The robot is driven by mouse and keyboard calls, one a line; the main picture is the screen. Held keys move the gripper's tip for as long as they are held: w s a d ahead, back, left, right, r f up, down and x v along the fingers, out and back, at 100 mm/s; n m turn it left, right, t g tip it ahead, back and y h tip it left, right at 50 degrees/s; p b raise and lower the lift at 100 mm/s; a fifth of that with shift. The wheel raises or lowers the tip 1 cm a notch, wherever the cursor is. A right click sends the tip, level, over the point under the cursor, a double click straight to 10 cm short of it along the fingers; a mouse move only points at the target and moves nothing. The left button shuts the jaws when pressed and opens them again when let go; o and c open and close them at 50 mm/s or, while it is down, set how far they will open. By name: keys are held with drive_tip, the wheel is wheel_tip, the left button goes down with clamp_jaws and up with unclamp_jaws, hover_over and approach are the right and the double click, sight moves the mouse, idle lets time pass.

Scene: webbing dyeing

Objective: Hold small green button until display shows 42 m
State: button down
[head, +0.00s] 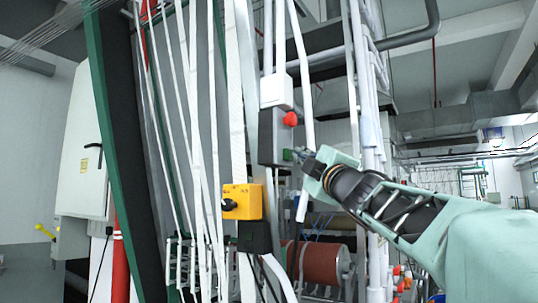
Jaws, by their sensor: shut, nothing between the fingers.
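A grey control box (270,140) is mounted on the machine frame, with a red knob (290,118) near its top. A small green button (288,155) shows low on its right side. My gripper (299,154) is shut and empty, with its tips right at the green button. I cannot tell whether they touch or press it. My arm reaches in from the lower right. A white box (277,92) sits above the grey box. No display reading in metres can be made out in this view.
White webbing straps (196,130) hang close on the left of the control box. A yellow switch box (242,202) is lower left. A red-brown roller (318,262) lies below. White vertical pipes (366,130) stand just behind my gripper.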

drive_tip(key=shift+s+d, duration=0.2)
drive_tip(key=shift+d, duration=0.1)
drive_tip(key=s+d, duration=0.1)
drive_tip(key=d, duration=0.1)
drive_tip(key=s+d+p, duration=0.1)
drive_tip(key=s+d, duration=0.1)
idle(0.5)
